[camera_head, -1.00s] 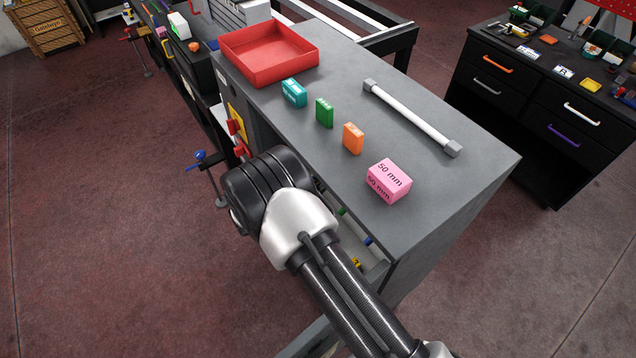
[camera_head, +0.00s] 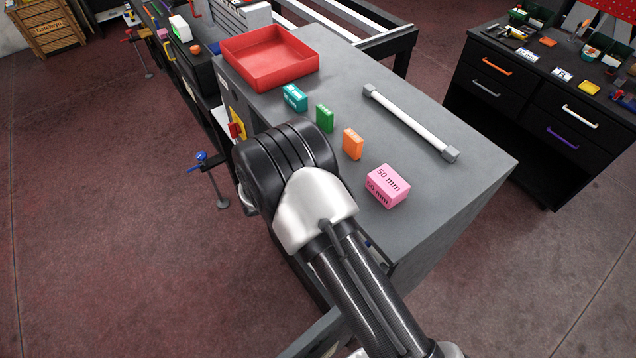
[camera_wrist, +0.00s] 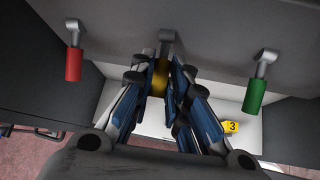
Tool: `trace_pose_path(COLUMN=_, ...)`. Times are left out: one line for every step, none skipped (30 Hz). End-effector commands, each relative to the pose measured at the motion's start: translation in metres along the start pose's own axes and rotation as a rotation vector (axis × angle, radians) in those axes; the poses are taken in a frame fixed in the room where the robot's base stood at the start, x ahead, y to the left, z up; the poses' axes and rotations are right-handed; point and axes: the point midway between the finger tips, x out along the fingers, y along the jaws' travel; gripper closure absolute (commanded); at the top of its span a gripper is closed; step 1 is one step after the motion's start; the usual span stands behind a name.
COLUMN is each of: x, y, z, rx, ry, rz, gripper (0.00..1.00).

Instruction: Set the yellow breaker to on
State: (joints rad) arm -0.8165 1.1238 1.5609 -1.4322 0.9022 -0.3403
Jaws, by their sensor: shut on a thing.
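In the wrist view, the yellow breaker (camera_wrist: 161,78) hangs from a grey mount at the top middle, between the fingers of my gripper (camera_wrist: 162,80). The gripper's blue-padded fingers are shut on its yellow handle, which they partly cover. A red breaker handle (camera_wrist: 73,64) hangs down at the left and a green one (camera_wrist: 254,94) hangs down at the right, both clear of the fingers. In the head view my arm hides the breakers and the gripper.
A yellow tag marked 3 (camera_wrist: 231,127) lies below the breakers. On the grey table top (camera_head: 440,190) are a red tray (camera_head: 265,82), a white-barred handle (camera_head: 410,122), a pink block (camera_head: 387,187), an orange block (camera_head: 352,144), a green block (camera_head: 325,118) and a teal block (camera_head: 295,97).

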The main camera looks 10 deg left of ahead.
Motion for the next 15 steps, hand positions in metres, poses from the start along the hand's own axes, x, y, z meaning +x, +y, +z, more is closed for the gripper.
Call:
trace_pose_path(x=-0.0026, y=0.0012, z=0.0054, rx=0.008, ry=0.030, rz=-0.004, gripper=1.00)
trace_pose_path(x=-0.0033, y=0.0015, z=0.0061, rx=0.011, ry=0.049, rz=-0.006, gripper=1.00)
trace_pose_path(x=-0.0041, y=0.0017, z=0.0068, rx=0.015, ry=0.074, rz=-0.009, gripper=1.00)
trace_pose_path(x=-0.0046, y=0.0020, z=0.0080, rx=0.017, ry=0.091, rz=-0.011, gripper=1.00)
trace_pose_path(x=-0.0051, y=0.0022, z=0.0089, rx=0.020, ry=0.107, rz=-0.013, gripper=1.00)
trace_pose_path(x=-0.0056, y=0.0022, z=0.0095, rx=0.024, ry=0.128, rz=-0.016, gripper=1.00)
trace_pose_path(x=-0.0059, y=0.0022, z=0.0101, rx=0.024, ry=0.142, rz=-0.017, gripper=1.00)
trace_pose_path(x=-0.0063, y=0.0024, z=0.0103, rx=0.027, ry=0.156, rz=-0.019, gripper=1.00)
trace_pose_path(x=-0.0067, y=0.0024, z=0.0110, rx=0.029, ry=0.172, rz=-0.021, gripper=1.00)
trace_pose_path(x=-0.0068, y=0.0025, z=0.0115, rx=0.030, ry=0.182, rz=-0.022, gripper=1.00)
trace_pose_path(x=-0.0070, y=0.0027, z=0.0119, rx=0.032, ry=0.192, rz=-0.023, gripper=1.00)
trace_pose_path(x=-0.0072, y=0.0027, z=0.0123, rx=0.034, ry=0.203, rz=-0.025, gripper=1.00)
trace_pose_path(x=-0.0074, y=0.0028, z=0.0124, rx=0.034, ry=0.211, rz=-0.026, gripper=1.00)
trace_pose_path(x=-0.0075, y=0.0029, z=0.0124, rx=0.035, ry=0.217, rz=-0.026, gripper=1.00)
trace_pose_path(x=-0.0076, y=0.0031, z=0.0123, rx=0.036, ry=0.224, rz=-0.026, gripper=1.00)
